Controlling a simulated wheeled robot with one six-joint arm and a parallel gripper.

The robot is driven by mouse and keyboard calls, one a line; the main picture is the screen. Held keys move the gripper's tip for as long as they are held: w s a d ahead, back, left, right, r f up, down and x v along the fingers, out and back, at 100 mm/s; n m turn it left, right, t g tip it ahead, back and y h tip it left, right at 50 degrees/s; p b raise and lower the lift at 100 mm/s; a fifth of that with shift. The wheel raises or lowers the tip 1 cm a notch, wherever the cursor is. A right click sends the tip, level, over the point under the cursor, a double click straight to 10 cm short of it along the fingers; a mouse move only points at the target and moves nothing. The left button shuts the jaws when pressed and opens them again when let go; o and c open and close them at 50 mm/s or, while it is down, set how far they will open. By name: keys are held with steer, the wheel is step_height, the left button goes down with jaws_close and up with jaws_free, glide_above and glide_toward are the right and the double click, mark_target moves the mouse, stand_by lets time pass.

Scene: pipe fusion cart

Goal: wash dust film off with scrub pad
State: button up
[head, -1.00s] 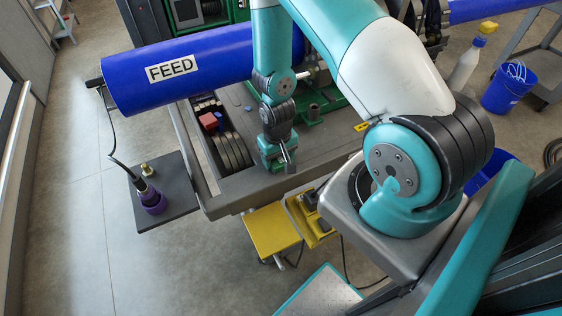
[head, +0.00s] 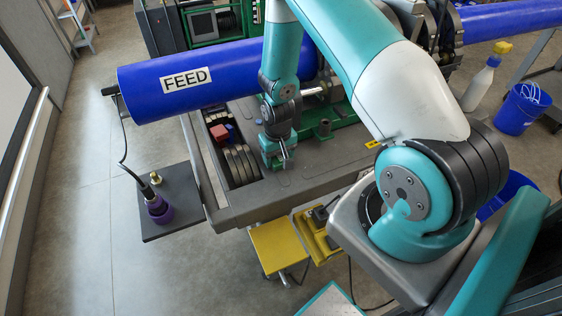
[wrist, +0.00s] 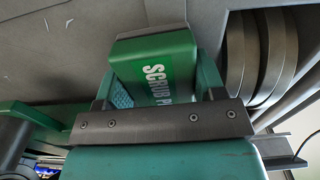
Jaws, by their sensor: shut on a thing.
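The scrub pad (wrist: 155,72) is a green block with white "SCRUB P" lettering, and the rest of the word is cut off. It sits between the fingers of my gripper (wrist: 158,88) in the wrist view. In the head view my gripper (head: 280,158) is low over the grey cart top (head: 300,180), just right of the recessed tray. The pad is hard to make out there. I cannot tell whether it touches the cart. I cannot make out a dust film on any surface.
A blue pipe (head: 230,78) marked FEED lies behind my gripper. Grey rings (head: 241,163) and a red block (head: 217,132) are in the tray at its left. A side shelf (head: 172,200) holds a purple-based tool (head: 158,208). A yellow step (head: 279,246) stands in front.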

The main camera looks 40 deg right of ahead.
steer(key=shift+w+d+b, duration=0.15)
steer(key=shift+w+d, duration=0.05)
steer(key=shift+w, duration=0.55)
steer(key=shift+w+d+b, duration=0.2)
steer(key=shift+w+d, duration=0.05)
steer(key=shift+w, duration=0.45)
steer(key=shift+w+d+b, duration=0.15)
steer(key=shift+w+d, duration=0.05)
steer(key=shift+w, duration=0.55)
steer(key=shift+w+d+f+b, duration=0.15)
steer(key=shift+w+b, duration=0.1)
steer(key=shift+w, duration=0.25)
steer(key=shift+w+d+r+b, duration=0.15)
steer(key=shift+w+b, duration=0.1)
steer(key=shift+w, duration=0.3)
steer(key=shift+w+d+f+b, duration=0.15)
steer(key=shift+w+b, duration=0.1)
steer(key=shift+w, duration=0.25)
steer(key=shift+r+p, duration=2)
steer(key=shift+r, duration=1.05)
steer(key=shift+r+p, duration=0.95)
steer(key=shift+r, duration=0.5)
